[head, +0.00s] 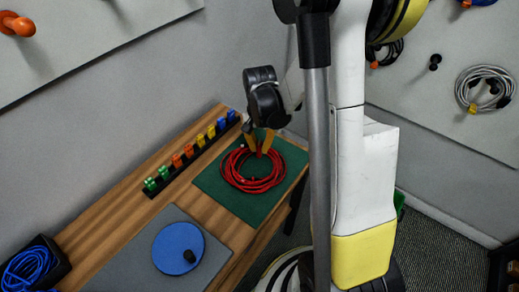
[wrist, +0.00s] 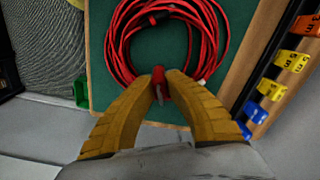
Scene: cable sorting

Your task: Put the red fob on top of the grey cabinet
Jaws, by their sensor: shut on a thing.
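My gripper (head: 261,143) is over the green mat, at the far side of a coiled red cable. In the wrist view its two yellow fingers (wrist: 160,83) are closed on the red fob (wrist: 158,75), a small red piece with a pale bit below it. The fob is mostly hidden by the fingers in the head view. I cannot tell whether it touches the cable or mat. I cannot make out the grey cabinet for certain in either view.
The red cable coil (head: 230,177) lies on the green mat (head: 222,193). A rack of coloured number tags (head: 189,150) runs along the wooden bench's left side. A blue disc (head: 170,247) sits on a grey mat (head: 132,265), with blue cable (head: 30,266) nearby. Pegboards flank the bench.

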